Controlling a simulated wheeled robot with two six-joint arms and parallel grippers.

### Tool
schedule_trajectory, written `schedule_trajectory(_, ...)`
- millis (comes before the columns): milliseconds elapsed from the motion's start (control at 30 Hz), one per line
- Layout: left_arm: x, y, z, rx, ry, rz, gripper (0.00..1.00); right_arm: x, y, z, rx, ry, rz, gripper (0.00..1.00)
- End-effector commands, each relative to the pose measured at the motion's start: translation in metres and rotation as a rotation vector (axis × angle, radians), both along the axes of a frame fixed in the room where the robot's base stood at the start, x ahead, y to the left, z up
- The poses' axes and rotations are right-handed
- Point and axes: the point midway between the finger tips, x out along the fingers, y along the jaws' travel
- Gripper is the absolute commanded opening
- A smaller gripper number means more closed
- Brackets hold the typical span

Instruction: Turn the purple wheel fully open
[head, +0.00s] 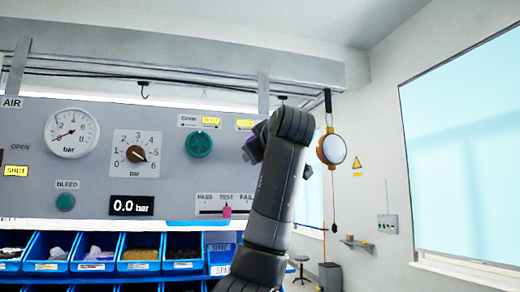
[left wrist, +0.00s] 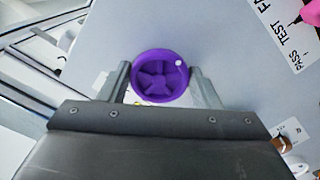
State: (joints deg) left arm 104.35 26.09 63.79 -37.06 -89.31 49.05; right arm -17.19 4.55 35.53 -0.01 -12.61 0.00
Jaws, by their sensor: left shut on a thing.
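The purple wheel (left wrist: 161,77) is a round spoked handwheel with a small white dot near its upper right rim. It sits between the two fingers of my left gripper (left wrist: 160,70) in the left wrist view, and the gripper is shut on its rim. In the head view my left gripper (head: 253,145) is at the right part of the grey panel (head: 90,190), and my own arm hides most of the wheel. Part of a yellow and white label shows above it. My right gripper is in neither view.
A green wheel (head: 199,144) is to the left on the panel, with a brown knob (head: 136,154) and a gauge (head: 72,133) further left. A pink slider (head: 227,211) sits below. Blue bins (head: 95,252) stand under the panel.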

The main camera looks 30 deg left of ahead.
Motion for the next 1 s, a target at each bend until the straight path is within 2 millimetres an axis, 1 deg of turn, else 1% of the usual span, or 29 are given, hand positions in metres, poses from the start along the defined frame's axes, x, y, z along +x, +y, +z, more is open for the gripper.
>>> schedule_trajectory(33,0.002,-0.001,-0.004,-0.008,0.009,-0.001,0.34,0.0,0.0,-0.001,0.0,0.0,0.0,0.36)
schedule_trajectory(300,0.002,-0.001,-0.004,-0.007,0.009,0.0,0.34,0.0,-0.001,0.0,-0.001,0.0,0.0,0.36)
schedule_trajectory(333,0.002,0.0,-0.004,-0.008,0.009,-0.001,0.61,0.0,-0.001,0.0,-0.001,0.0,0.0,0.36)
schedule_trajectory(467,0.001,0.0,-0.003,-0.005,0.007,-0.001,0.78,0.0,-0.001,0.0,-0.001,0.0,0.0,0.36)
schedule_trajectory(800,-0.002,-0.002,-0.001,-0.002,0.001,0.0,0.79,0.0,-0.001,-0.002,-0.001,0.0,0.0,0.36)
schedule_trajectory(867,-0.005,-0.006,-0.002,-0.002,0.001,0.0,0.79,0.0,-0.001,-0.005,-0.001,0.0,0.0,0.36)
schedule_trajectory(1000,-0.019,-0.024,-0.005,-0.001,-0.002,-0.004,0.79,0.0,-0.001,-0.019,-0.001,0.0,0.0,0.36)
